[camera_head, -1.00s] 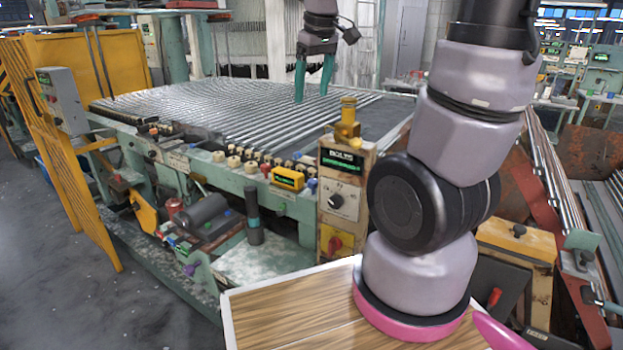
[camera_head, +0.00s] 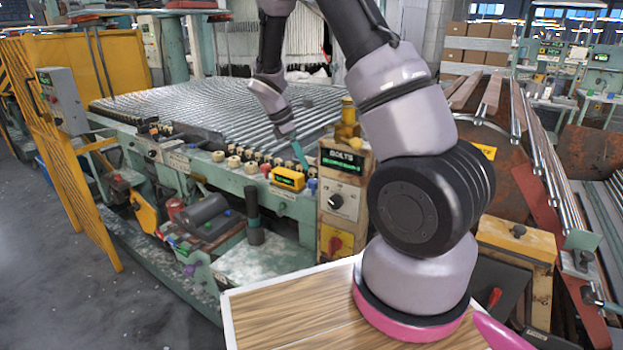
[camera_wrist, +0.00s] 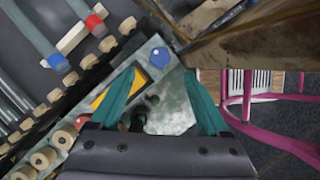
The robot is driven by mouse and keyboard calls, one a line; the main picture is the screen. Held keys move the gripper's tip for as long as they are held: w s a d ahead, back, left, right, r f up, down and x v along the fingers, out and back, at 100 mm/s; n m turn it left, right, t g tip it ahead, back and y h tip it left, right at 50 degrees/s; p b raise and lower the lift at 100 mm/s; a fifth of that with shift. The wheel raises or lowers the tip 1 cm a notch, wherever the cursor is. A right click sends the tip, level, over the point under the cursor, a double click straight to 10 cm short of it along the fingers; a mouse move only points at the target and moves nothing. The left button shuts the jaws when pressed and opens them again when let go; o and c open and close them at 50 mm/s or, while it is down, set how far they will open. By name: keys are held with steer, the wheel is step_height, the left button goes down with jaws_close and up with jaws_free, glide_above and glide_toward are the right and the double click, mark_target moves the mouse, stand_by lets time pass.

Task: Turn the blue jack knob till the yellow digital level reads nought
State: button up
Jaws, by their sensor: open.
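The yellow digital level (camera_head: 287,178) sits on the machine's green front rail; its display is too small to read. In the wrist view the level (camera_wrist: 112,88) is partly hidden behind my left finger. The blue jack knob (camera_head: 312,184) is just right of the level on the rail. In the wrist view the round blue knob (camera_wrist: 160,57) shows ahead of my fingertips, between their lines. My gripper (camera_head: 300,156) is above the level and knob, pointing down. In the wrist view my gripper (camera_wrist: 160,72) is open, its teal fingers apart with nothing between them.
A wooden control box marked BOLTS (camera_head: 343,195) stands close to the right of the knob, with a brass fitting (camera_head: 348,122) on top. Wooden blocks (camera_wrist: 62,138) line the rail. Another blue cap (camera_wrist: 57,62) and a red cap (camera_wrist: 95,24) lie by the rollers.

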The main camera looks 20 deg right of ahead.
mark_target(313, 181)
steer(key=x, duration=0.8)
steer(key=shift+f, duration=0.1)
jaws_close()
steer(key=shift+m, duration=0.3)
